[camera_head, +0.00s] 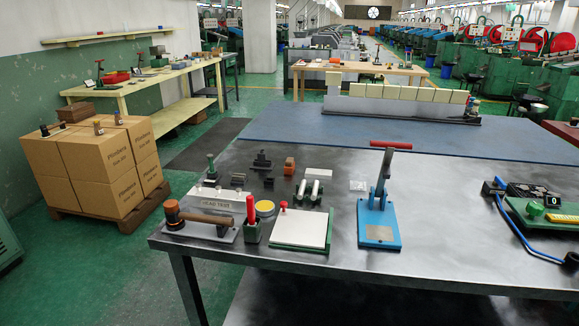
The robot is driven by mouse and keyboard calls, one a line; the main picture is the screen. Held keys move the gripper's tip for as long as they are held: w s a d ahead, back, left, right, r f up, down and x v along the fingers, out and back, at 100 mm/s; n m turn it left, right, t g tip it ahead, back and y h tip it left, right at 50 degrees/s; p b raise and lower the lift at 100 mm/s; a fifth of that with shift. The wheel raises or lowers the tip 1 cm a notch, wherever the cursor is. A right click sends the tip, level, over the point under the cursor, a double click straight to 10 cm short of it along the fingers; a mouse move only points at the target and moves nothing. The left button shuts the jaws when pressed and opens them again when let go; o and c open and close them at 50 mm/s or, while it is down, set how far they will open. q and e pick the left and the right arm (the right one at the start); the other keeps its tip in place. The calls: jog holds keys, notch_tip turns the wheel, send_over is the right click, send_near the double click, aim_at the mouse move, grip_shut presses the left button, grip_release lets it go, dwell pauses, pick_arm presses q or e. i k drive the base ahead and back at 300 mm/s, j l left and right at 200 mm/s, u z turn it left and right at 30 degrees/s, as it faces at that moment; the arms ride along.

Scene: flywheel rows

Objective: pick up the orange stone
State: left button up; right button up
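A small orange-brown block (290,166), which looks like the orange stone, stands on the dark metal table (330,270). It sits towards the back of the group of tools, left of the blue press. It is upright and its front face shows clearly. Neither of my grippers is in view.
Near the block are a dark block (262,159), a white block (319,171) and metal rollers (308,191). A blue press with a red handle (380,236) stands to the right.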

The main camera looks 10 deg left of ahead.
aim_at(288, 168)
jog(key=u, duration=1.75)
jog(key=i+j+u, duration=0.15)
jog(key=i+u, duration=0.5)
jog(key=u, duration=0.15)
jog(key=i+u, duration=0.15)
jog(key=i, duration=1)
jog(key=i+z, duration=0.4)
jog(key=i+j+z, duration=0.15)
jog(key=i+z, duration=0.2)
jog(key=i, duration=0.15)
jog(key=i+l+z, duration=0.1)
jog(key=i+z, duration=0.7)
jog(key=z, duration=0.15)
jog(key=i+z, duration=0.35)
jog(key=i, duration=0.15)
jog(key=i+z, duration=0.35)
jog(key=i+j, duration=0.05)
jog(key=i, duration=0.05)
